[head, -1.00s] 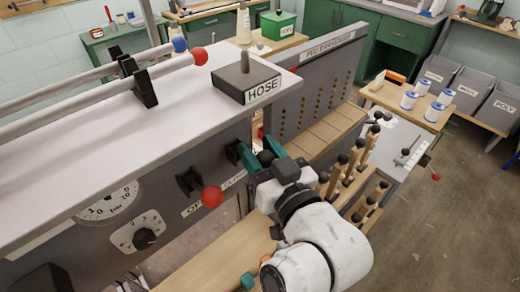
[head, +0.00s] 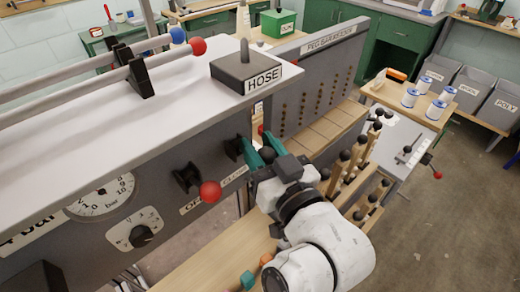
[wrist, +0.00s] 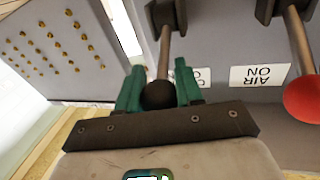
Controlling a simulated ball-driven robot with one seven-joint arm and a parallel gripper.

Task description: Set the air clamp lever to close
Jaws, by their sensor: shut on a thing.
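A lever with a black ball knob (wrist: 159,95) stands out from a dark bracket on the grey panel; the knob also shows in the head view (head: 267,154). My gripper (head: 265,150) has its green fingers on either side of this knob, shut on it, and it also shows in the wrist view (wrist: 160,90). A white label (wrist: 197,77) beside this lever is partly hidden by a finger. A second lever with a red ball (head: 210,191) is beside it, free of my gripper; its label (wrist: 262,76) reads AIR ON.
The panel carries a pressure dial (head: 100,197) and a black knob (head: 142,236). The HOSE block (head: 245,70) sits on the ledge above. A peg board (head: 318,85) and wooden pegs with black balls (head: 345,156) are close on the right of my gripper.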

